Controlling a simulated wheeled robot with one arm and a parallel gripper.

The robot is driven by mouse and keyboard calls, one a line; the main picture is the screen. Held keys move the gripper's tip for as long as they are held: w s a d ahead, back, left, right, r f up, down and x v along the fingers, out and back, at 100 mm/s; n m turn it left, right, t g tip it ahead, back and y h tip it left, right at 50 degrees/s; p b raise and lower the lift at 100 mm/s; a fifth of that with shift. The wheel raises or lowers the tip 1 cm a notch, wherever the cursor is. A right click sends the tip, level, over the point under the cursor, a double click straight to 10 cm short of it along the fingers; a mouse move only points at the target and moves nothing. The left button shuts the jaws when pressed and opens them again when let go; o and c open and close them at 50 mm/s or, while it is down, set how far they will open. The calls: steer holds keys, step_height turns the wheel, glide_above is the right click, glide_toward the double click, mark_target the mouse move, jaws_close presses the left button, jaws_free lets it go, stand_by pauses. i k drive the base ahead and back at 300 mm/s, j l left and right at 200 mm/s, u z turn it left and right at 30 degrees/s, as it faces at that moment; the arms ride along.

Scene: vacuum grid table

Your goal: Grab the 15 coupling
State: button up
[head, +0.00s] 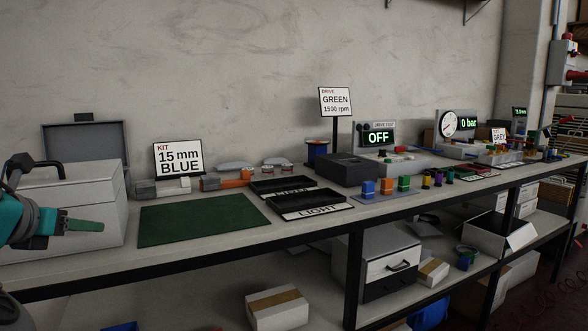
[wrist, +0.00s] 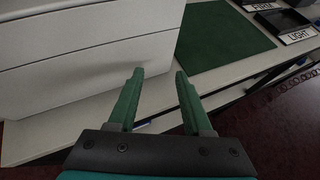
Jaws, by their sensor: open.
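I cannot tell which piece is the 15 coupling; no marking that small is readable. A sign (head: 180,160) reads "KIT 15 mm BLUE". My gripper (head: 95,226) is at the far left in the head view, in front of the light drawer box (head: 75,205). In the wrist view its two green fingers (wrist: 160,73) are apart with nothing between them. The coloured pieces are outside the wrist view.
A green mat (head: 200,220) lies bare on the bench beside the drawer box. Two black trays, one marked LIGHT (head: 318,210), lie right of it. A sign reading "GREEN 1500 rpm" (head: 336,101) and a display reading OFF (head: 378,138) stand behind. The lower shelf holds boxes (head: 277,308).

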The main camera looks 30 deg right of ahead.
mark_target(287, 168)
steer(key=i+l+z, duration=0.15)
steer(key=l, duration=0.2)
steer(key=i+l+z, duration=0.15)
steer(key=l, duration=0.15)
steer(key=i+l+z, duration=0.15)
steer(key=i+z, duration=0.55)
steer(key=i, duration=0.2)
